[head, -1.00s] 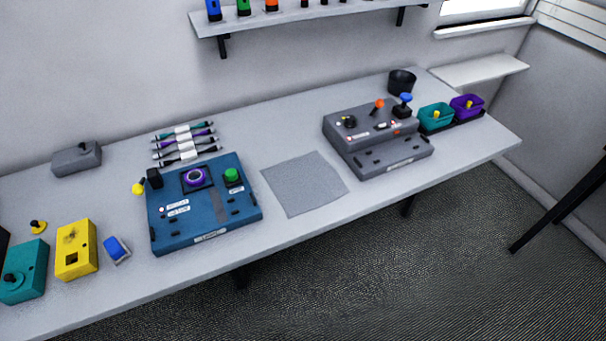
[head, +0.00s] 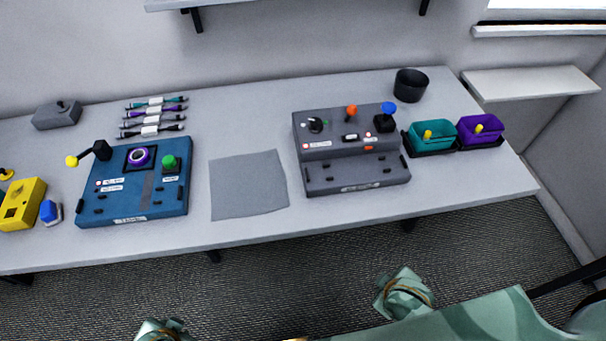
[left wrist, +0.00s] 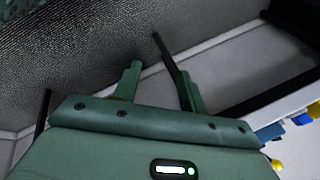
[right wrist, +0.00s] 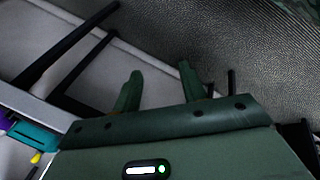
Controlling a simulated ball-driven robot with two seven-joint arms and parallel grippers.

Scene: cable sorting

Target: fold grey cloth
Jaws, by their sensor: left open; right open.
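The grey cloth (head: 248,184) lies flat and unfolded on the table between the blue panel and the dark grey panel. In the head view, parts of my arms show at the bottom edge, below the table's front edge and away from the cloth; no fingertips are clear there. In the left wrist view my left gripper (left wrist: 158,90) is open and empty, above the carpet. In the right wrist view my right gripper (right wrist: 160,88) is open and empty too. Neither wrist view shows the cloth.
A blue panel (head: 120,205) with a yellow-tipped lever stands left of the cloth, a dark grey panel (head: 355,178) right of it. Teal (head: 432,134) and purple (head: 480,129) bins and a black cup (head: 410,85) stand at the right. Cables (head: 152,131) lie at the back left.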

